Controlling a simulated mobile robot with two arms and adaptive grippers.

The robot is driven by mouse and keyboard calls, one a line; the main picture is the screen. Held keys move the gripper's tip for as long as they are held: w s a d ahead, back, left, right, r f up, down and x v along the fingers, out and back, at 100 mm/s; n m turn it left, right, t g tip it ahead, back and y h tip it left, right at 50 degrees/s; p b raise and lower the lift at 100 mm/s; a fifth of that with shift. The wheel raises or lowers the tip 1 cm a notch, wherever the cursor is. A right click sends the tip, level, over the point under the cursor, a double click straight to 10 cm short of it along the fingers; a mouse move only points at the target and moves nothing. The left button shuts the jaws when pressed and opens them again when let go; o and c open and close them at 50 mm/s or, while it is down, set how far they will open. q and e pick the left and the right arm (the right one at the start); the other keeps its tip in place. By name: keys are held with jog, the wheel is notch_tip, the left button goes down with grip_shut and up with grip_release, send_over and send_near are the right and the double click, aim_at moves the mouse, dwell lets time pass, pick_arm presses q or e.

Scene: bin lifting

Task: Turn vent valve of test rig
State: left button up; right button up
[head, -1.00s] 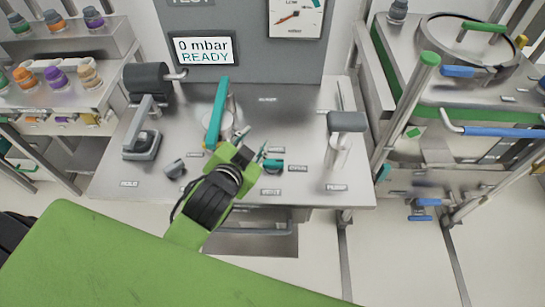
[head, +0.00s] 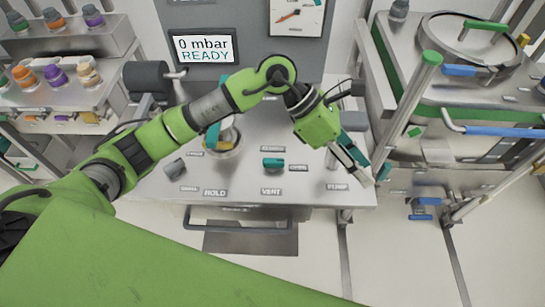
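The vent valve (head: 273,164) is a small teal knob on the grey panel top of the test rig (head: 245,185), above the VENT label. Small labels sit above it and to its right. Its handle looks to lie roughly sideways. My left gripper (head: 366,173) is to the right of the valve and apart from it, near the panel's right edge by the PUMP label. Its two fingers point down right, look slightly apart and hold nothing I can see. My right gripper is not in view.
The display (head: 204,47) reads 0 mbar READY. A grey knob (head: 175,168) sits left of the valve. A round-lidded vessel cart (head: 405,95) stands right; a bottle shelf (head: 70,105) stands left.

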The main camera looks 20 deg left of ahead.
pick_arm(q)
jog(key=w+a+f+t+y, duration=0.1)
jog(key=w+a+f+y, duration=0.15)
jog(key=a, duration=0.35)
jog(key=w+a+f+y, duration=0.1)
jog(key=w+a+y, duration=0.15)
jog(key=a, duration=0.35)
jog(key=y, duration=0.5)
send_near(272, 160)
notch_tip(272, 160, down, 8)
jog(key=p, duration=0.4)
jog(key=shift+s+f, duration=0.15)
jog(key=shift+f, duration=0.45)
grip_shut()
